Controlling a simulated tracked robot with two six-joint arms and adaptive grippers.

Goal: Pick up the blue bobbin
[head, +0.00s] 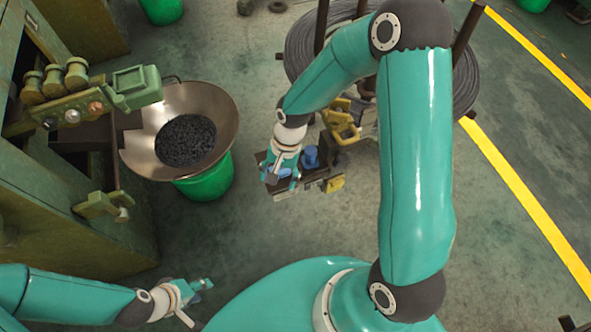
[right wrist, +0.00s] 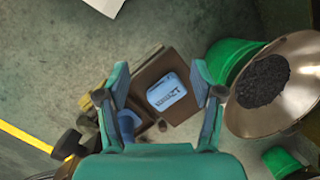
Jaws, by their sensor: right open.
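The blue bobbin (head: 311,156) stands on a small dark cart or stand in the head view, just right of my right gripper (head: 279,178). In the right wrist view a blue shape (right wrist: 128,121), which looks like the bobbin, is partly hidden behind the left finger. My right gripper (right wrist: 158,82) is open and empty. Its fingers are either side of a light-blue lettered tin (right wrist: 168,92) on a brown tray (right wrist: 184,116); I cannot tell the height above it. My left gripper (head: 196,300) is open and empty at the lower left, far from the bobbin.
A wide metal bowl (head: 224,112) of dark pieces rests on a green bucket (head: 206,182) left of the cart. A green machine (head: 40,170) fills the left side. A wire coil (head: 300,50) stands behind. Floor (head: 240,235) in front of the cart is clear.

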